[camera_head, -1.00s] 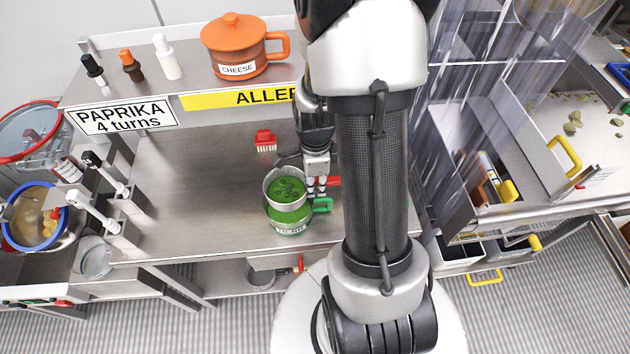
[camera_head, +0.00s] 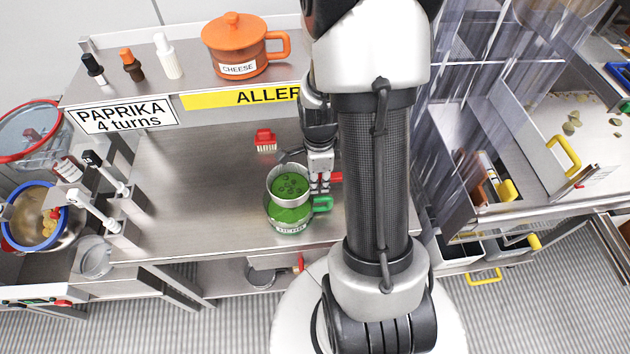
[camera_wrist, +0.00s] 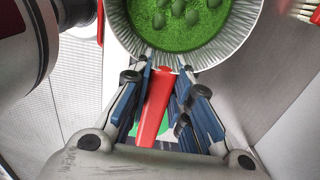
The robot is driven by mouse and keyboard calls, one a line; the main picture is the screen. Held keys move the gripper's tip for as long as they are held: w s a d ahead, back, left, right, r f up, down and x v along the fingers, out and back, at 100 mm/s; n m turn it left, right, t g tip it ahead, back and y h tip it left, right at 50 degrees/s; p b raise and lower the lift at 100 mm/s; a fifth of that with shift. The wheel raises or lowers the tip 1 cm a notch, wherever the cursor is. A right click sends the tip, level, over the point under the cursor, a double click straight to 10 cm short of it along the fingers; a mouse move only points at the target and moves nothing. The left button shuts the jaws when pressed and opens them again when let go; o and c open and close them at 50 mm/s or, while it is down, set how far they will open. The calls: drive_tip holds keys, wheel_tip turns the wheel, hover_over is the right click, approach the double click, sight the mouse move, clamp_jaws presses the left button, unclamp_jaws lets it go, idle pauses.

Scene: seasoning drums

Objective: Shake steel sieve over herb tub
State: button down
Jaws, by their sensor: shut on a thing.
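The steel sieve (camera_head: 287,199) is held just above the herb tub, overlapping it in the head view. Green herb with several darker lumps lies in it; the sieve also shows at the top of the wrist view (camera_wrist: 243,38). My gripper (camera_head: 319,188) is shut on the sieve's red handle (camera_wrist: 153,108), right of the sieve bowl. The herb tub (camera_head: 291,227) stands on the steel bench near its front edge, with green contents, a white label and a green handle (camera_head: 322,204). The sieve hides part of its opening.
A red brush (camera_head: 265,141) lies on the bench behind the sieve. An orange cheese pot (camera_head: 234,48) and small shakers stand on the shelf behind. Dispensers with levers (camera_head: 100,215) line the left. The bench's middle left is clear.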

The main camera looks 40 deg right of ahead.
drive_tip(key=shift+a, duration=0.55)
drive_tip(key=shift+d, duration=0.7)
drive_tip(key=shift+a, duration=0.9)
drive_tip(key=shift+d, duration=0.9)
drive_tip(key=shift+a, duration=0.9)
drive_tip(key=shift+d, duration=0.9)
drive_tip(key=shift+r, duration=0.1)
